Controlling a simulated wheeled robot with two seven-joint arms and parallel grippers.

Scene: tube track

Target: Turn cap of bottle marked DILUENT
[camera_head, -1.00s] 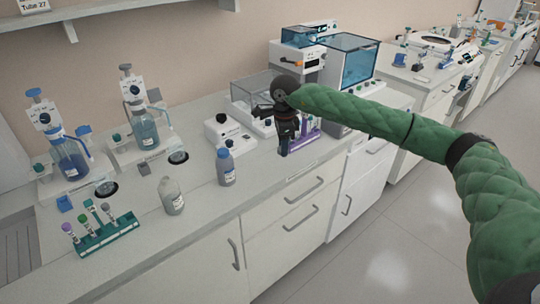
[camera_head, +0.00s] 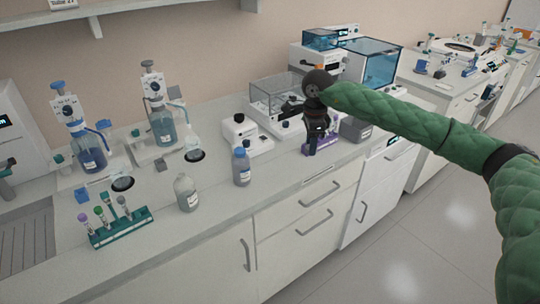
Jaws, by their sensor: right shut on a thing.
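Two bottles stand upright near the front of the bench: a grey one with a blue cap (camera_head: 241,167), and a pale grey one with a white label (camera_head: 187,194), on which I see no coloured cap. Their label text is too small to read, so I cannot tell which is DILUENT. My right gripper (camera_head: 311,151) points down over the bench, to the right of the blue-capped bottle and apart from it, in front of a purple rack (camera_head: 328,146). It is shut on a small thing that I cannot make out. My left gripper is out of view.
A teal tube rack (camera_head: 122,226) stands at the front left. Two dispenser bottles (camera_head: 90,158) (camera_head: 163,128) stand behind. A white device (camera_head: 240,133), a clear-lidded box (camera_head: 280,97) and a blue-windowed machine (camera_head: 368,64) line the back. Bench top is clear before the bottles.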

